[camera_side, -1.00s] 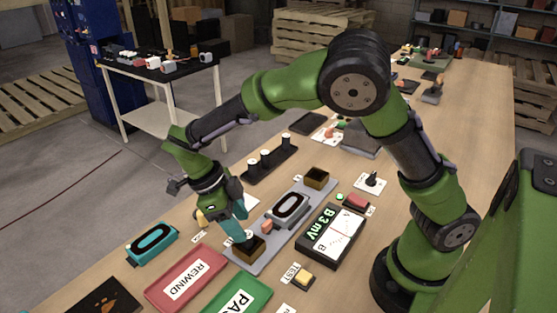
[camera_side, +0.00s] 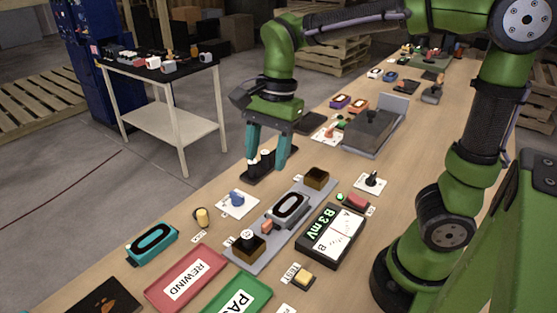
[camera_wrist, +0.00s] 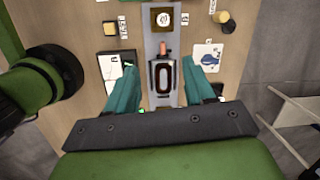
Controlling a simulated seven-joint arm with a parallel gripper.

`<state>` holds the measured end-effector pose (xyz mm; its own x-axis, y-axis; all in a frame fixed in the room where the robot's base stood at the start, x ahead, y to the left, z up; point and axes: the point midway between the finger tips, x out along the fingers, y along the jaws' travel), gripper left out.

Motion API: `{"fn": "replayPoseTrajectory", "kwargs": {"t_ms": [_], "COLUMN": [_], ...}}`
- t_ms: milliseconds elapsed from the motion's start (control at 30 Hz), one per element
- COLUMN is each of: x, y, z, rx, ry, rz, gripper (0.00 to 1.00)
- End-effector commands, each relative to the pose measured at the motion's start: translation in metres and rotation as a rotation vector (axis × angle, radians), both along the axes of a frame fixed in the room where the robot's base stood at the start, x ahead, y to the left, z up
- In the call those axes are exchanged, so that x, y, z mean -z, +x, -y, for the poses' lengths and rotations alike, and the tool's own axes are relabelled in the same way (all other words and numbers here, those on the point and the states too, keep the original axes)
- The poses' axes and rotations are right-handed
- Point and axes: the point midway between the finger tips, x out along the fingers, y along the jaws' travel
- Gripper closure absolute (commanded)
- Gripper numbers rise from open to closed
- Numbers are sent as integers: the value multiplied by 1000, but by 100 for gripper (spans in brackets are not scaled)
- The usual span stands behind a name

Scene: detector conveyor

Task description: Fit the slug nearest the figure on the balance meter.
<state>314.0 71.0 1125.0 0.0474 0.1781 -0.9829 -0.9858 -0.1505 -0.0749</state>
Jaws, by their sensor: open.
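The balance meter (camera_side: 332,236) reads "B 3 mV" in green beside a white dial; part of it shows at left in the wrist view (camera_wrist: 122,72). A dark slug with a white top (camera_side: 247,236) stands in the near brown holder (camera_side: 247,252), on the grey strip with the oval detector (camera_side: 288,208). The holder also shows in the wrist view (camera_wrist: 155,28). More dark slugs (camera_side: 266,155) stand on the black rack (camera_side: 262,176). My gripper (camera_side: 266,162) is open at the rack, its teal fingers straddling slugs there without visible grip. Slug figures are unreadable.
A second brown holder (camera_side: 316,178) at the strip's far end looks empty.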

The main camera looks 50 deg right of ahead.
Motion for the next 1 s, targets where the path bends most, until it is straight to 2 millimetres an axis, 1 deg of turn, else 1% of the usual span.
{"fn": "replayPoseTrajectory", "kwargs": {"t_ms": [33, 133, 200, 300, 400, 500, 600, 1000], "x": [-8, -15, -16, -15, -12, -11, -10, -10], "y": [-14, -37, -50, -64, -73, -77, -78, -78], "z": [9, 19, 25, 31, 35, 38, 38, 38], "rx": [-122, -389, -552, -739, -863, -931, -954, -954], "ry": [20, -9, -67, -180, -278, -337, -356, -353], "rz": [103, 314, 444, 584, 664, 701, 709, 708], "gripper": [47, 47, 47, 47, 47, 47, 47, 47]}}
